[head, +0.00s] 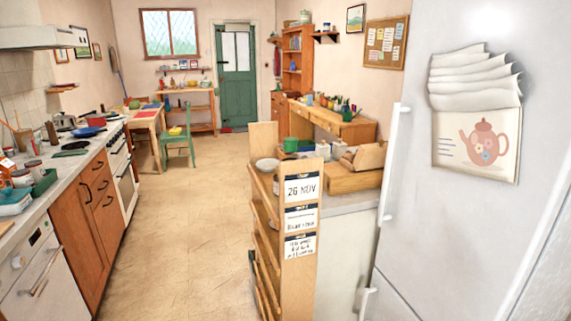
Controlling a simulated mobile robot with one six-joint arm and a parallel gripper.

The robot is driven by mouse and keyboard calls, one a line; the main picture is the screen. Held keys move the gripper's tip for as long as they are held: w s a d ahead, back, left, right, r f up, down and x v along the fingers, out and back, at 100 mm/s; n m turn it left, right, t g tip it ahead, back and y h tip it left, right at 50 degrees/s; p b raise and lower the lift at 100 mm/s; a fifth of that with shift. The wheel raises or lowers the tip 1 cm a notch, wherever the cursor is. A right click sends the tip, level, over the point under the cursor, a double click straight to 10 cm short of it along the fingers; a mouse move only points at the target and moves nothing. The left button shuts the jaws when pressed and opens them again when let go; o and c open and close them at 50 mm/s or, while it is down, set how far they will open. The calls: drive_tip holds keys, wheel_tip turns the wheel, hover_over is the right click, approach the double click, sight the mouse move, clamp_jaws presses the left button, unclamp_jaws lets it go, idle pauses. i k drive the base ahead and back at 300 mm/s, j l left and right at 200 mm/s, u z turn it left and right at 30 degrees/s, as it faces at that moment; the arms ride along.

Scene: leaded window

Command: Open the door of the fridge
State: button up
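The fridge (440,220) is tall and white and fills the right side of the head view. Its large upper door is shut. A long white vertical handle (395,165) runs along the door's left edge. A lower door (393,303) shows at the bottom, with a second white handle (366,303) partly cut off by the frame. Papers with a teapot picture (478,140) hang on the upper door. My gripper is not in view.
A wooden shelf unit (300,265) with date cards and a counter stand just left of the fridge. A kitchen counter (75,190) with oven and cupboards lines the left wall. The floor (190,235) between them is clear. A green door (236,80) is at the back.

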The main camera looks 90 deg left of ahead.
sight(456, 247)
drive_tip(key=u, duration=2)
